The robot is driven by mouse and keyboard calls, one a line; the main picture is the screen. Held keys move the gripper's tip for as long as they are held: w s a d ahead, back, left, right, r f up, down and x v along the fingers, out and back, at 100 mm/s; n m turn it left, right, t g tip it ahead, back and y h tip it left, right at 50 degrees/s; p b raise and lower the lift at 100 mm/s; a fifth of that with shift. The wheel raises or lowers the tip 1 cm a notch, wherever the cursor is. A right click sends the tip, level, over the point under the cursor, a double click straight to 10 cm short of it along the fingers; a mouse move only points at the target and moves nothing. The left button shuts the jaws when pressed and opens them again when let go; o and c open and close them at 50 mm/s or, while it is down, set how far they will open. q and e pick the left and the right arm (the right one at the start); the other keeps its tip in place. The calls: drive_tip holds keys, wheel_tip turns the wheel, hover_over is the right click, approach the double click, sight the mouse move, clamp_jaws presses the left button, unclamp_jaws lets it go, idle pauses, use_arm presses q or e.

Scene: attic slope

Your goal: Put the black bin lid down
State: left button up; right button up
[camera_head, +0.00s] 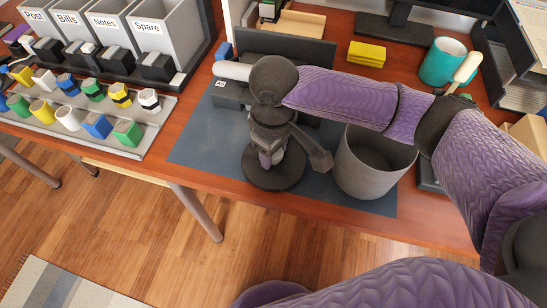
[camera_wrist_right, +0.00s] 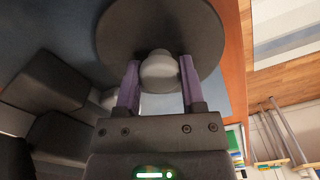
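The black bin lid (camera_head: 262,182) is a dark round disc over the front part of the blue-grey desk mat (camera_head: 205,140), to the left of the bin. My right gripper (camera_head: 270,152) points down at its middle. In the right wrist view the lid (camera_wrist_right: 205,35) fills the top, and the two purple fingers (camera_wrist_right: 160,75) are shut on its light grey knob (camera_wrist_right: 160,72). I cannot tell whether the lid touches the mat. The dark grey bin (camera_head: 372,175) stands upright and open on the mat's right part. My left gripper is out of view.
A grey tray of coloured blocks (camera_head: 75,140) and labelled bins (camera_head: 120,25) stand at left. A yellow pad (camera_head: 367,54) and a teal cup (camera_head: 443,62) lie behind my arm. The desk's front edge is close to the lid. The mat's left part is clear.

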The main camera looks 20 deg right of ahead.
drive_tip(key=c, duration=0.5)
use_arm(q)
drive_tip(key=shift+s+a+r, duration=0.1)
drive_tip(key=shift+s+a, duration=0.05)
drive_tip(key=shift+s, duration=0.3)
use_arm(e)
clamp_jaws()
wheel_tip(320, 180, up, 18)
drive_tip(key=p, duration=0.9)
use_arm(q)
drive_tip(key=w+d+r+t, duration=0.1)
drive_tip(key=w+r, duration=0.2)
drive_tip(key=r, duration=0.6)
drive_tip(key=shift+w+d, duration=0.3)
use_arm(e)
drive_tip(key=s+d+m, duration=0.1)
drive_tip(key=m, duration=0.1)
drive_tip(key=s+d+m, duration=0.1)
drive_tip(key=m, duration=0.1)
drive_tip(key=s+d+m, duration=0.1)
drive_tip(key=m, duration=0.1)
drive_tip(key=shift+s+d+r+m, duration=0.2)
drive_tip(key=shift+d+r+m, duration=0.05)
drive_tip(key=shift+m, duration=0.05)
